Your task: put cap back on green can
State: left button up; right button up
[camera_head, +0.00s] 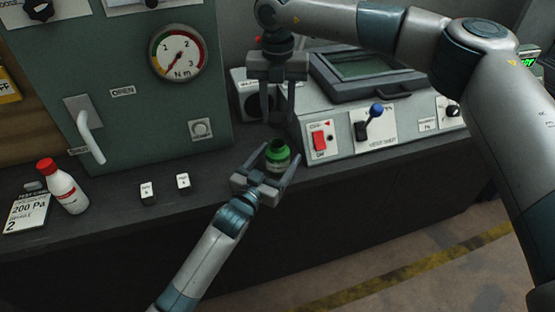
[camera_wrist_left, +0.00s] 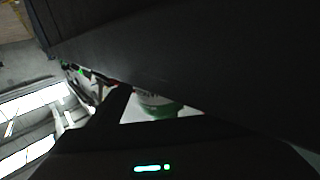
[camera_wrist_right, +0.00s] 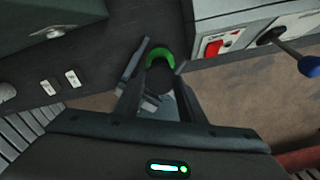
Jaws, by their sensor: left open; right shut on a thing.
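The green can (camera_head: 278,155) stands upright between the fingers of my left gripper (camera_head: 280,152), which is open around it. Its dark top faces up in the head view. The can's lower part shows in the left wrist view (camera_wrist_left: 155,106), partly hidden by dark gripper parts. My right gripper (camera_head: 278,118) points down just above the can and is shut on a small dark thing, which looks like the cap (camera_wrist_right: 162,70). In the right wrist view it lies in front of the can's green rim (camera_wrist_right: 158,52). The gap between cap and can is hard to judge.
A grey panel with a red switch (camera_head: 320,140) and a blue-knobbed lever (camera_head: 376,109) stands close right of the can. A red-capped white bottle (camera_head: 62,186) and two small labelled blocks (camera_head: 148,193) stand to the left. The dark counter (camera_head: 210,205) between is clear.

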pick_arm(q)
jog(key=c, duration=1.6)
pick_arm(e)
send_over(277, 143)
jog(key=shift+f, duration=2.45)
jog(key=shift+f, duration=0.9)
jog(key=shift+f, duration=0.6)
